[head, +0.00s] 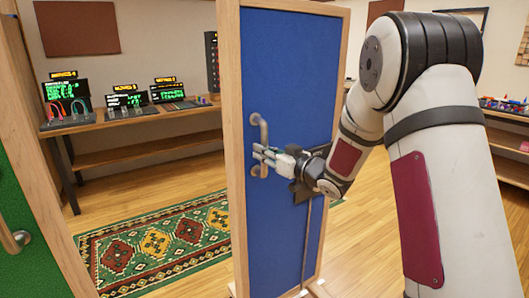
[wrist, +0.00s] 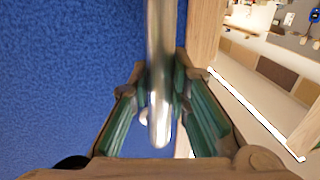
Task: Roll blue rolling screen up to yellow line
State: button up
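The blue rolling screen (head: 285,75) stands upright in a wooden frame in the middle of the head view. Its blue panel (wrist: 65,60) fills the left of the wrist view. A curved metal handle (head: 263,130) is fixed to the panel. My gripper (head: 262,158) is at the lower part of this handle. In the wrist view the handle (wrist: 160,70) passes between the green-padded fingers, which press close on both sides, so my gripper is shut on it. No yellow line shows in either view.
A green panel (head: 12,200) in a wooden frame with its own handle stands close at the left. A patterned rug (head: 160,240) lies on the wood floor behind the screen. A long bench (head: 140,118) with several devices stands at the back wall. Shelves stand at the right.

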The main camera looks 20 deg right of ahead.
grip_shut()
jog(key=s+a+b, duration=0.3)
jog(key=a, duration=0.8)
jog(key=s+a+b, duration=0.3)
jog(key=s+a, duration=0.1)
jog(key=a, duration=0.7)
jog(key=shift+s+a, duration=0.25)
jog(key=shift+a, duration=0.15)
jog(key=o, duration=0.9)
grip_release()
jog(key=shift+a, duration=0.15)
